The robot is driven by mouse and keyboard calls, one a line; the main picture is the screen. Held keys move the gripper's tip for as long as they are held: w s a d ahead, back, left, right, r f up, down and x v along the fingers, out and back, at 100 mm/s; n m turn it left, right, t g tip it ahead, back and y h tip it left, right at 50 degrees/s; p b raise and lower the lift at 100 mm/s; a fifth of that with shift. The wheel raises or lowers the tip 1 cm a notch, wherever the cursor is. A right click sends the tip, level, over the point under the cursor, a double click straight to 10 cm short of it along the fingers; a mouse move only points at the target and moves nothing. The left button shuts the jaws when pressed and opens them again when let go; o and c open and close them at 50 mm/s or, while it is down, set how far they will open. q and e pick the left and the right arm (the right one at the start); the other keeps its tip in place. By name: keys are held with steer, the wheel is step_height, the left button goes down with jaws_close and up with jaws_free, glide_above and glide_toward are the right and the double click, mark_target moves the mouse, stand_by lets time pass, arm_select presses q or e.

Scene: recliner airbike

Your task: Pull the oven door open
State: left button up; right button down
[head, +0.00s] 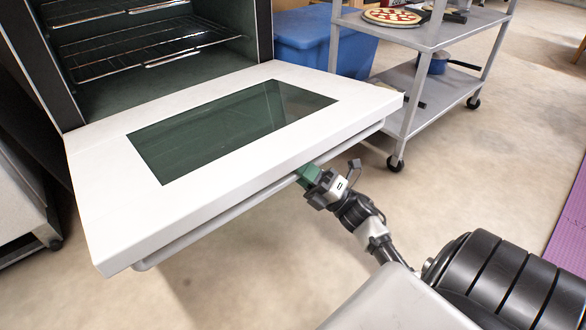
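The oven door (92,178) is white with a dark green-tinted window (230,125). It is swung down to about level, leaving the oven cavity (150,85) exposed with its wire racks. A grey bar handle (225,212) runs along the door's outer edge, below its face. My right gripper (308,175) is at the right part of this handle, under the door's edge. A green piece shows at its tip against the bar. The fingertips are partly hidden by the door and handle, so I cannot tell whether they are closed around the bar. My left gripper is not in view.
A grey wheeled cart (428,100) stands right of the door, close to its corner, with a pizza (392,16) on top. A blue bin (305,42) is behind it. A purple mat (572,235) lies at the far right. The floor in front of the door is clear.

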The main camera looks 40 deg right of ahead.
steer(key=shift+f, duration=0.35)
steer(key=c, duration=1)
jaws_free()
steer(key=shift+w, duration=0.15)
steer(key=shift+s+d+f, duration=0.15)
steer(key=shift+s, duration=0.25)
steer(key=p+v, duration=0.4)
steer(key=v, duration=0.6)
